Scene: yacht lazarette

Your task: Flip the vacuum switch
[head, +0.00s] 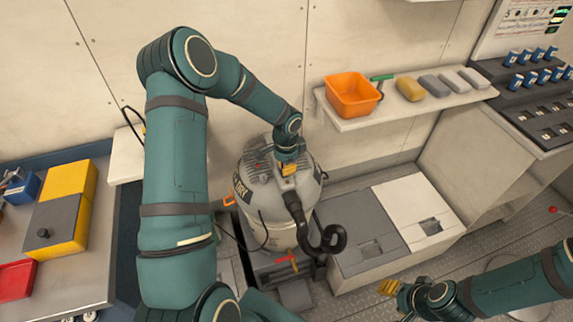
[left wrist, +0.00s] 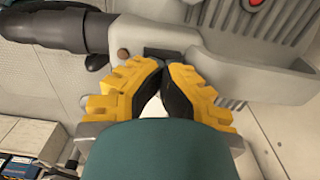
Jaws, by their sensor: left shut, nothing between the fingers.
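The vacuum (head: 262,217) is a grey canister with a ribbed top and a black hose, standing on the floor at the middle of the head view. My left gripper (head: 289,170) is shut and empty over the front of its top. In the left wrist view, the closed yellow fingers (left wrist: 163,66) point at a small dark rectangular part (left wrist: 162,53) on the grey vacuum head (left wrist: 205,45), which may be the switch. The fingertips are very close to it; contact cannot be told. My right gripper (head: 390,288) is low at right, away from the vacuum; its jaws are unclear.
A wall shelf (head: 400,104) with an orange bin (head: 352,94) and several small items is right of the vacuum. Low grey lockers (head: 368,258) stand beside it. A workbench (head: 90,265) with a yellow box (head: 70,190) is at left.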

